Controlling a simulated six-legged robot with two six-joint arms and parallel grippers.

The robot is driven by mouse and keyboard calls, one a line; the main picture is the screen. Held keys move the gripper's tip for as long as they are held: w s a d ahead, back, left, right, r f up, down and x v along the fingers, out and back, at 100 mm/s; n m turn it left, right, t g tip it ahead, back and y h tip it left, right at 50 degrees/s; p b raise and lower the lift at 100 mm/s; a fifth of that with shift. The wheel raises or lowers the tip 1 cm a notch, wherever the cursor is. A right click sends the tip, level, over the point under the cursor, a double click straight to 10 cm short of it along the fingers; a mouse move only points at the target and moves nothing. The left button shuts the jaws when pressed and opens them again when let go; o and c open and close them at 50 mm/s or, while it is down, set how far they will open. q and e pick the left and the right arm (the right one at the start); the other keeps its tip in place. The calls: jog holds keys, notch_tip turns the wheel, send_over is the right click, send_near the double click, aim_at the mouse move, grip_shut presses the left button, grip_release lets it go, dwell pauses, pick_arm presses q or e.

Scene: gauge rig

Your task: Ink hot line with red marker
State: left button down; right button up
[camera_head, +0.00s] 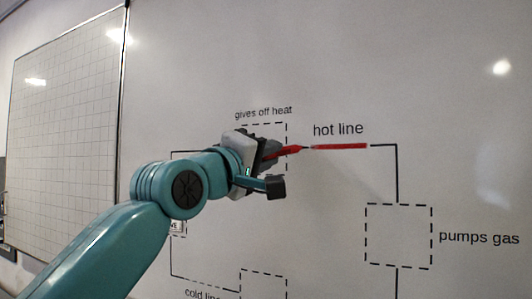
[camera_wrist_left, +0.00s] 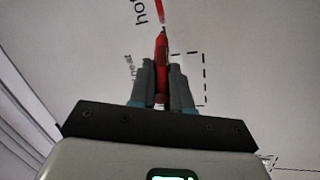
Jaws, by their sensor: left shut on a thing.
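My left gripper (camera_head: 272,152) is shut on a red marker (camera_head: 289,151), and its tip points right towards the board. In the left wrist view the gripper (camera_wrist_left: 161,78) has the marker (camera_wrist_left: 162,62) between its fingers. A thick red line (camera_head: 340,146) runs under the "hot line" label (camera_head: 338,130), from near the marker tip to short of the black line at the right. The red line also shows in the left wrist view (camera_wrist_left: 159,10). I cannot tell whether the tip touches the board. My right gripper is not in view.
The whiteboard (camera_head: 430,80) holds a dashed "pumps gas" box (camera_head: 398,205) at right, a dashed "gives off heat" box (camera_head: 287,127) partly behind my gripper, and a dashed box (camera_head: 263,272) at the bottom. A gridded panel (camera_head: 65,120) is at left.

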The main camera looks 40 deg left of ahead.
aim_at(285, 153)
pick_arm(q)
jog(key=shift+w+a+p, duration=0.2)
jog(key=shift+w+p, duration=0.1)
jog(key=shift+w, duration=0.35)
jog(key=shift+d, duration=0.1)
jog(key=d, duration=0.2)
jog(key=shift+w+d+r+b, duration=0.1)
jog(key=shift+w+d+b, duration=0.2)
jog(key=shift+d+b, duration=0.1)
jog(key=shift+s+a+p, duration=0.2)
jog(key=shift+a+p, duration=0.05)
jog(key=shift+a, duration=0.5)
jog(key=shift+s+a+p, duration=0.15)
jog(key=shift+a+p, duration=0.05)
jog(key=shift+a, duration=0.55)
